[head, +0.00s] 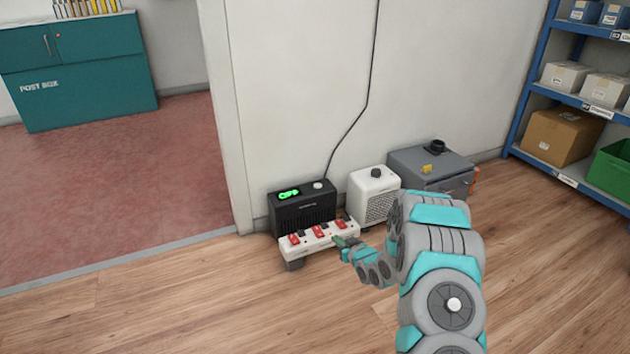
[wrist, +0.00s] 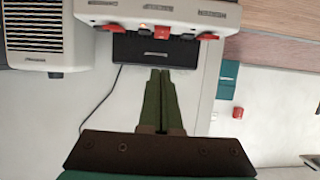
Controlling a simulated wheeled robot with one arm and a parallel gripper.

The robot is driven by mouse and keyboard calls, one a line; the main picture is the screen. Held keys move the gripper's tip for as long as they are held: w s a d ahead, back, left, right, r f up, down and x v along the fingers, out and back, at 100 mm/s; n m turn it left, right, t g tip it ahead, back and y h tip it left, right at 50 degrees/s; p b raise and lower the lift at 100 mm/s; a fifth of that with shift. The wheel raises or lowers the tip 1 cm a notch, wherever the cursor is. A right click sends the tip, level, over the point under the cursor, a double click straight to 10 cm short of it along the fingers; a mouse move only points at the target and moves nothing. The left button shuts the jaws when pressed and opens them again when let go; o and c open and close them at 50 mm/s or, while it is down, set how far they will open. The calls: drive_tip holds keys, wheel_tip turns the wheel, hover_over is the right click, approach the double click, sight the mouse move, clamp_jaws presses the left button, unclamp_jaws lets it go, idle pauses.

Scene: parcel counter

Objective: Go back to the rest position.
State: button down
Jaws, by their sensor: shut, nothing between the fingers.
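My gripper (head: 343,243) is low over the floor, at the right end of a white power strip (head: 320,239) with red switches. In the wrist view its two fingers (wrist: 160,73) lie together, shut and empty, pointing toward the strip (wrist: 150,14). In the head view the fingertips overlap the strip's front right end; I cannot tell if they touch it. My arm reaches in from the lower right.
Behind the strip, a black box with a green display (head: 303,207), a white heater (head: 373,193) and a grey box (head: 430,168) stand along the wall. A blue shelf (head: 512,125) is at right, a teal post box (head: 85,75) far left. The front floor is clear.

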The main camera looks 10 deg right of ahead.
drive_tip(key=s+d+r+m+g+h+p, duration=0.1)
drive_tip(key=s+d+r+g+h+p, duration=0.2)
drive_tip(key=s+r, duration=0.7)
drive_tip(key=s+d+r+m+g+h+p, duration=0.15)
drive_tip(key=s+r+g, duration=0.25)
drive_tip(key=s+r, duration=0.55)
drive_tip(key=s+a+r+g+p, duration=0.2)
drive_tip(key=s+r, duration=0.4)
drive_tip(key=s, duration=0.6)
drive_tip(key=s+a+r+g+p, duration=0.2)
drive_tip(key=s+r, duration=0.4)
drive_tip(key=s, duration=0.7)
drive_tip(key=s+a+r+m+g+p, duration=0.1)
drive_tip(key=s+a+r+g, duration=0.2)
drive_tip(key=s, duration=0.9)
wheel_tip(320, 180, up, 3)
drive_tip(key=shift+s+a+f+g+p, duration=0.1)
drive_tip(key=shift+s+a+g+p, duration=0.15)
drive_tip(key=shift+g+p, duration=0.2)
